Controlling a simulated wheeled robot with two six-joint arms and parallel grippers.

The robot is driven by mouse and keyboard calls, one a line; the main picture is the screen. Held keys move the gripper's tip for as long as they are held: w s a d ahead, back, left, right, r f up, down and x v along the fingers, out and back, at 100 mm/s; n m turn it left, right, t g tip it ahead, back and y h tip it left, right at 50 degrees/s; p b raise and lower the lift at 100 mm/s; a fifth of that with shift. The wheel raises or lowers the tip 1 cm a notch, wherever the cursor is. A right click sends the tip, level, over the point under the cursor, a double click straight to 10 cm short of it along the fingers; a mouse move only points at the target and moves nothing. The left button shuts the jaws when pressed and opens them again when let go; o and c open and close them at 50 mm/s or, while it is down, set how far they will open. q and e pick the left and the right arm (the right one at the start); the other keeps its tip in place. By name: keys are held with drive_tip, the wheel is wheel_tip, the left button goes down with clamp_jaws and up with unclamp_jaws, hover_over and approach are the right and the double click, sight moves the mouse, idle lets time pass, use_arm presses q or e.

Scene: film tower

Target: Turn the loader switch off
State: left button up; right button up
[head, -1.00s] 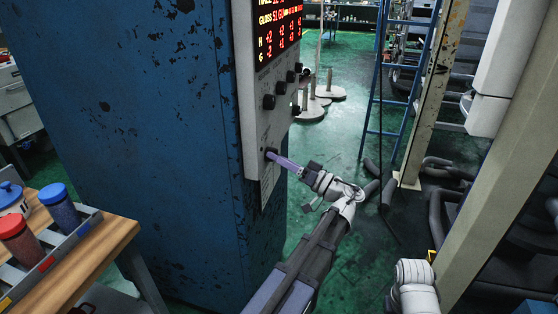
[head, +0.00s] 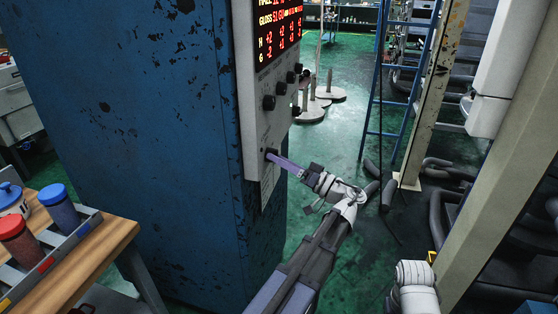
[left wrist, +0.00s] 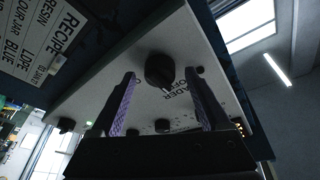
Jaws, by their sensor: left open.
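The loader switch is a round black knob (left wrist: 159,71) on the pale control panel, with partly hidden "LOADER" lettering beside it in the left wrist view. In the head view the knob (head: 271,154) is at the panel's lower end, partly covered by my fingers. My left gripper (head: 280,160) reaches it from the right. In the left wrist view the gripper (left wrist: 163,78) is open, its two purple-padded fingers apart on either side of the knob, with gaps showing. My right gripper is out of view.
The panel (head: 250,120) with a red-lit display (head: 279,28) and more knobs (head: 269,102) is on a blue cabinet (head: 130,130). A wooden table (head: 95,258) with coloured jars stands at the left. A blue ladder (head: 385,100) and a post stand at the right.

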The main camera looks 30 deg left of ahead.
use_arm(q)
drive_tip(key=b+v, duration=0.1)
drive_tip(key=v, duration=0.6)
drive_tip(key=shift+d+b, duration=0.15)
drive_tip(key=shift+b, duration=0.2)
drive_tip(key=s+d+f+m+t+h+p, duration=0.2)
drive_tip(key=s+d+f+m+h+p, duration=0.5)
drive_tip(key=h+p, duration=0.4)
drive_tip(key=s+d+m+g+h+p, duration=0.1)
drive_tip(key=s+d+m+h+p, duration=0.3)
drive_tip(key=d, duration=0.3)
drive_tip(key=s+d+m+h+p, duration=0.4)
drive_tip(key=s+d+p, duration=0.1)
drive_tip(key=d, duration=0.3)
drive_tip(key=shift+s+d+g+h, duration=0.15)
drive_tip(key=shift+d+g+h, duration=0.15)
drive_tip(key=shift+g+h, duration=0.1)
drive_tip(key=shift+f, duration=0.15)
